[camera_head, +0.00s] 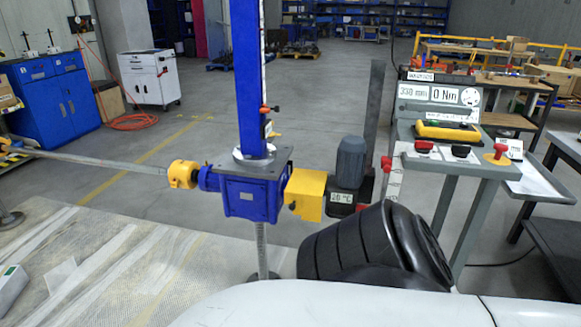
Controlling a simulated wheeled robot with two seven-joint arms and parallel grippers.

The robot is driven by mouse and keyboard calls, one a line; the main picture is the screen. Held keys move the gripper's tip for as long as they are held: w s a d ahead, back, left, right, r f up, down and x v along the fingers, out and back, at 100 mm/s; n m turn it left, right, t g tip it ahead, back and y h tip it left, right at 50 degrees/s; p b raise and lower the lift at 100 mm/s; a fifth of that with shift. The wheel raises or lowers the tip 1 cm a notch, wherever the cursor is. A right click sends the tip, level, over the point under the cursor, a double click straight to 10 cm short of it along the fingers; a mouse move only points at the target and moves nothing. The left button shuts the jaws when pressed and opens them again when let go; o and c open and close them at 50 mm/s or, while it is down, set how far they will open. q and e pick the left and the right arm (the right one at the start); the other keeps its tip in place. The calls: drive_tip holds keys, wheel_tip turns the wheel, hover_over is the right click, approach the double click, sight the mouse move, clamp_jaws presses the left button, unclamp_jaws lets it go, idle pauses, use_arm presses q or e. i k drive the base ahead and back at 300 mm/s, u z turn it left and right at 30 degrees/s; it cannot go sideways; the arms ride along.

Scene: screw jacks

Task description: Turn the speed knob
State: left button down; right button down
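A grey control desk (462,165) stands at the right. Neither of my grippers is in view.
A blue screw jack (250,195) with a tall blue column (247,75), yellow couplings and a grey motor (349,165) stands at centre, left of the desk. My black ribbed arm part shows below the desk. A workbench (500,82) stands behind the desk.

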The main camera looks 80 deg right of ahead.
sight(460, 151)
drive_tip(key=z, duration=3.35)
